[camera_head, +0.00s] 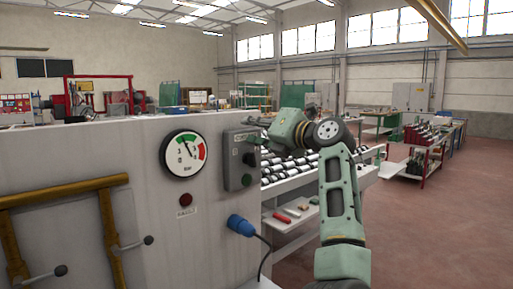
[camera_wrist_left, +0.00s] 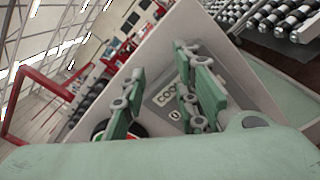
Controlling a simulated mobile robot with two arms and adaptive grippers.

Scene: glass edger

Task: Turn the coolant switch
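The coolant switch box (camera_head: 235,167) is a dark grey box on the side wall of the light grey machine, with a label near its top and a green button lower down. In the left wrist view its label plate (camera_wrist_left: 165,97), partly reading "COO", shows between my fingers. My left gripper (camera_head: 259,137) is at the box's upper right, its fingers pointing toward the box face. In the left wrist view the left gripper's fingers (camera_wrist_left: 158,68) are apart, with nothing seen held. The switch knob is mostly hidden by the gripper; contact cannot be told. My right gripper is not in view.
A round pressure gauge (camera_head: 185,155) and a red fault lamp (camera_head: 185,199) sit left of the box. A blue plug (camera_head: 240,225) with a hanging cable is below it. Yellow pipes (camera_head: 70,188) with lever handles are at far left. A roller conveyor (camera_head: 310,185) stands behind my arm.

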